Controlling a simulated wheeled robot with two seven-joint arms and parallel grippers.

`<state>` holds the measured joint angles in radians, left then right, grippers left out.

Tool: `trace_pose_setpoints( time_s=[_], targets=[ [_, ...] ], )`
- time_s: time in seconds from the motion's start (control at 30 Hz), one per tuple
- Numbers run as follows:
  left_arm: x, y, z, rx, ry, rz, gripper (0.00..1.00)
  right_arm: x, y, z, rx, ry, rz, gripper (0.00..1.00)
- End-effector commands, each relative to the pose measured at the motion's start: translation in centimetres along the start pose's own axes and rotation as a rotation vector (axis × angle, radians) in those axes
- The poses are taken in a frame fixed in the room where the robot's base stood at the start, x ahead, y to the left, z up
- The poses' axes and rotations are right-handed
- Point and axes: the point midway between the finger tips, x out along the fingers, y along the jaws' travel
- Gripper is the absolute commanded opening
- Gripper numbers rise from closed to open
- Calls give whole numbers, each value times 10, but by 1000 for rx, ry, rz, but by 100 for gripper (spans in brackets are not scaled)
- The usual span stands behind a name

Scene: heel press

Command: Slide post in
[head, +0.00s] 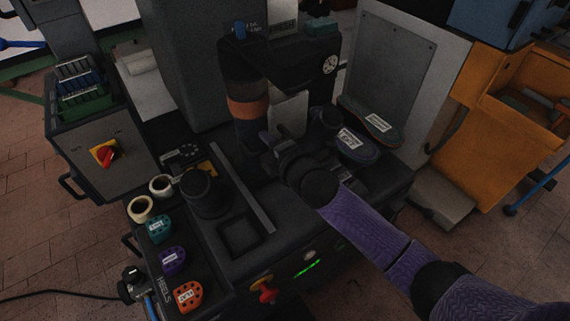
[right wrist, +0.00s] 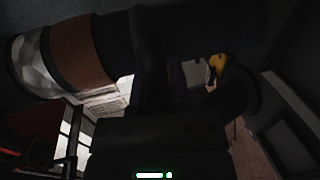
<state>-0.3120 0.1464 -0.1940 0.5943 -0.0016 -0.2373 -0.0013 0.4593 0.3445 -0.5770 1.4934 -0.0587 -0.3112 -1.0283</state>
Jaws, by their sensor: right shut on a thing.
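A thick dark post (head: 246,107) with an orange-brown band stands at the middle of the press in the head view. In the right wrist view the banded post (right wrist: 85,50) runs across the upper left, with a pale faceted end at the left. My right gripper (head: 268,147) is at the lower part of the post and is shut on it. The fingers are dark and partly hidden, so the exact contact is hard to see. The lower end of the post is hidden behind the gripper. My left gripper is not in view.
The black press head with a round dial (head: 329,64) overhangs close behind my right gripper. Two shoe soles (head: 357,145) lie to its right. A dark round block (head: 205,192), a square recess (head: 240,236) and coloured heel pieces (head: 172,261) are at the left.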

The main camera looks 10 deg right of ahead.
Motion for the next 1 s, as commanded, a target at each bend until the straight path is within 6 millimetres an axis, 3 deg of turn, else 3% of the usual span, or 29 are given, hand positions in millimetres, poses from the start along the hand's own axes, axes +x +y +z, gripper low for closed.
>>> trace_pose_setpoints(
  time_s=[0.1,0.3,0.77,0.8,0.93,1.0],
  targets=[
    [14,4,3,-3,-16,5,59,25,2,0,0,-1,1,0],
    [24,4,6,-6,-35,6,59,49,8,1,-1,-1,1,0],
    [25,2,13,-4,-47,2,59,56,14,1,1,-1,4,0],
    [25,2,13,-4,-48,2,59,56,14,1,1,-1,4,25],
    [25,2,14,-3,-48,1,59,56,14,1,1,-1,4,53],
    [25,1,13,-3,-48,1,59,56,14,0,1,-1,4,58]
  ],
)
